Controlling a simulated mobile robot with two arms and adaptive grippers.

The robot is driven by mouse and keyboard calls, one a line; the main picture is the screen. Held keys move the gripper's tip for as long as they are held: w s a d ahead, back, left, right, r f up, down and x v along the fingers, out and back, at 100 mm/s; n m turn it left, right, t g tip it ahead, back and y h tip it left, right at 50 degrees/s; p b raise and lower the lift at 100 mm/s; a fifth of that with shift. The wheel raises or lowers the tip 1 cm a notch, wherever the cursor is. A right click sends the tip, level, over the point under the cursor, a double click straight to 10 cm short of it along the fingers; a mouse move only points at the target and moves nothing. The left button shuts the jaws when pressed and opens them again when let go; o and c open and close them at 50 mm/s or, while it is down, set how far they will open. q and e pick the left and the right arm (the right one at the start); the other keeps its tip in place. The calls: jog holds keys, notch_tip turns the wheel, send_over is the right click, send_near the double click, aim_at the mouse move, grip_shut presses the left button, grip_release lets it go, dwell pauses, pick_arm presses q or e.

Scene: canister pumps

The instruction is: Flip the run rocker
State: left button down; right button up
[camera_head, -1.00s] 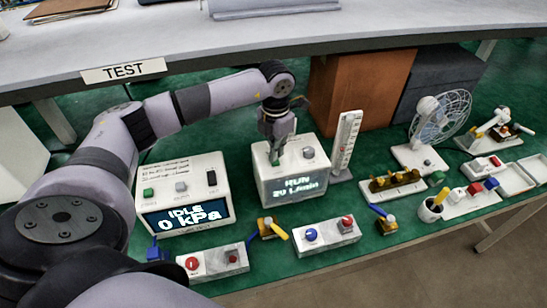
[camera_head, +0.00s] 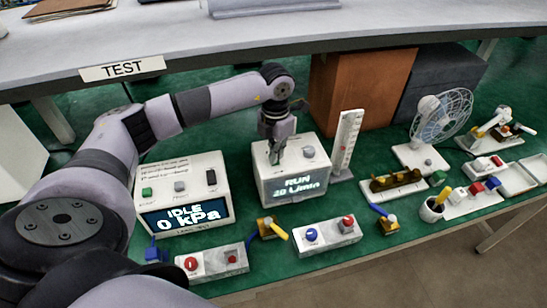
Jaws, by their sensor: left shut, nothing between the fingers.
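My left gripper (camera_head: 277,157) is shut and empty, pointing down at the left part of the top of a white box (camera_head: 262,188). The fingertips are at or just above its top; I cannot tell whether they touch. The box's front display (camera_head: 298,188) reads RUN, 20 L/min. A grey knob (camera_head: 308,152) shows on its top right. No rocker shows clearly on this box; the gripper covers part of its top. A second white box (camera_head: 168,169) to the left reads IDLE, 0 kPa. It carries a dark rocker-like switch (camera_head: 211,177). My right gripper is not in view.
A white scale stand (camera_head: 346,143) rises close to the right of the RUN box. Two switch boxes (camera_head: 212,263) (camera_head: 331,235) and yellow-handled valve (camera_head: 271,228) stand in front. A fan (camera_head: 440,118) and brown block (camera_head: 362,85) are farther right and behind. The TEST shelf edge (camera_head: 123,69) runs behind.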

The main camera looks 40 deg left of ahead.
pick_arm(q)
jog(key=shift+f+b, duration=0.45)
jog(key=shift+f, duration=0.15)
jog(key=shift+r, duration=0.2)
jog(key=shift+r+p, duration=2.2)
jog(key=shift+r, duration=1.2)
jog(key=shift+f, duration=0.15)
